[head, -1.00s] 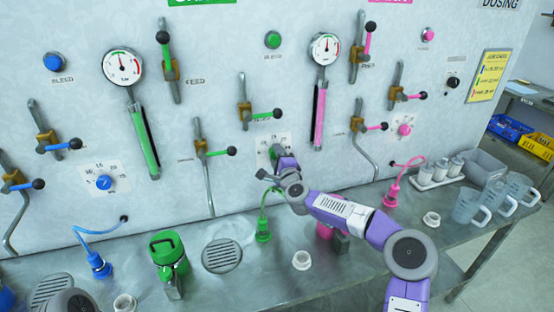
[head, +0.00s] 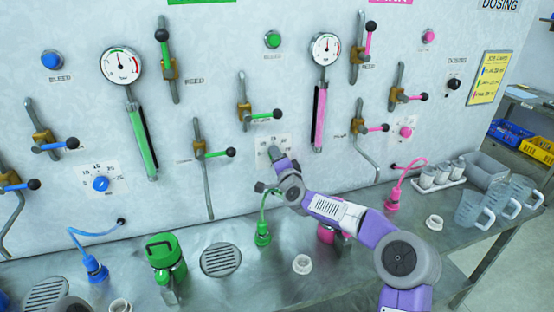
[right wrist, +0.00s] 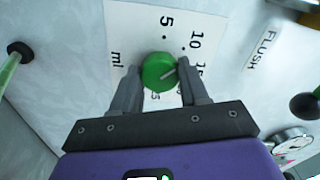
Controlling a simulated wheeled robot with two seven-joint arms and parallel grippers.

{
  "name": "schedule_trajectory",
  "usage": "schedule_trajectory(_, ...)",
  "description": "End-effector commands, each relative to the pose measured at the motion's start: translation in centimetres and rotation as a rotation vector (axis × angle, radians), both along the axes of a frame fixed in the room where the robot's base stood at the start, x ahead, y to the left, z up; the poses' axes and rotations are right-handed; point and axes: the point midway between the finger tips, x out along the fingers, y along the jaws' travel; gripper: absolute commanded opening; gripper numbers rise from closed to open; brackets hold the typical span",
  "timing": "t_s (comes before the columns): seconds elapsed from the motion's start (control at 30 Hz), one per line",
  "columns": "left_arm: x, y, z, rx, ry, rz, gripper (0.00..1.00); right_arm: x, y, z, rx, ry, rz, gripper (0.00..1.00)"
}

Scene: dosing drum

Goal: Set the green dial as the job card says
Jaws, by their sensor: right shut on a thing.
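The green dial (right wrist: 158,72) sits on a white scale plate (right wrist: 190,28) marked with 5, 10 and other numbers partly covered by my fingers. Its pale pointer line slants to the right in the right wrist view, toward the partly hidden 15. My right gripper (right wrist: 160,84) is shut on the dial, one finger on each side. In the head view my right gripper (head: 275,155) is at the wall plate and hides the dial. The yellow job card (head: 490,78) hangs at the right of the wall; its writing is too small to read surely. My left gripper is out of view.
Green-handled valve levers (head: 215,153) flank the dial on the wall. A blue dial (head: 101,184) is to the left and a pink one (head: 405,132) to the right. A green container (head: 166,252), hose plugs and clear jugs (head: 468,207) stand on the metal bench.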

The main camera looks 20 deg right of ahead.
Motion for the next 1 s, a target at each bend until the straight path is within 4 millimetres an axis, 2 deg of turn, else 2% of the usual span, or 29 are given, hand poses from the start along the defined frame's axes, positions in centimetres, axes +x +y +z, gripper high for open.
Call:
schedule_trajectory(0.27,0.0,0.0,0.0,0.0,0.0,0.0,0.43,0.0,0.1,0.0,0.0,0.001,0.002,0.14)
schedule_trajectory(0.3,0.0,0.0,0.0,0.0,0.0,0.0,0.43,0.0,0.1,0.0,0.0,0.001,0.002,0.47)
schedule_trajectory(0.47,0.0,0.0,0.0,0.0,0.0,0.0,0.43,0.0,0.1,0.0,0.0,0.001,0.002,0.7)
schedule_trajectory(0.77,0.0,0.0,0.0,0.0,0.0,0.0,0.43,-0.1,0.0,0.0,0.0,0.0,0.001,0.7)
schedule_trajectory(1.0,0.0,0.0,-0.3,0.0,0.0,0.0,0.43,-2.3,-0.1,0.0,-0.002,0.001,0.001,0.7)
